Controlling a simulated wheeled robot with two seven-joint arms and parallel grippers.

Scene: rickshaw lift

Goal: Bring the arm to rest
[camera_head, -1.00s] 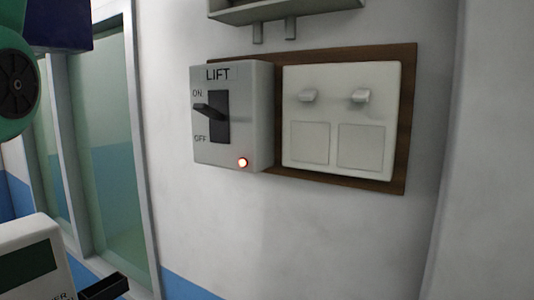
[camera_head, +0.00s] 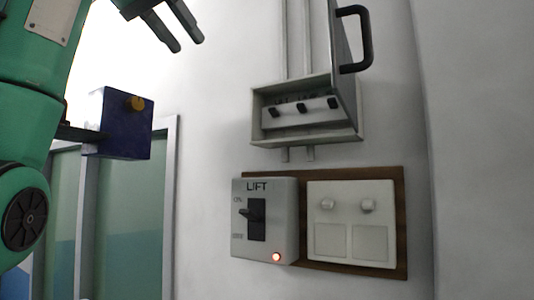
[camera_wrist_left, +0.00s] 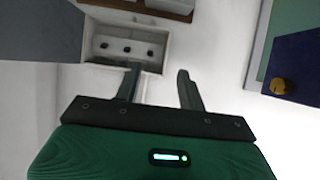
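My left arm (camera_head: 40,110), green, comes in from the left in the head view. Its gripper (camera_head: 188,45) is at the top, open with a gap between the dark fingers and nothing held. It also shows in the left wrist view (camera_wrist_left: 158,78), apart from the open grey box. The grey LIFT switch box (camera_head: 264,220) is on the wall below and right of it. Its black lever (camera_head: 247,215) sticks out near the ON label, and a red light (camera_head: 276,257) glows below. My right gripper is not in view.
An open grey box (camera_head: 262,125) with several dark switches hangs above the LIFT box; its door (camera_head: 343,60) with a black handle stands open. A white switch panel (camera_head: 350,225) is right of the LIFT box. A blue box (camera_head: 112,150) with a yellow knob is near my arm.

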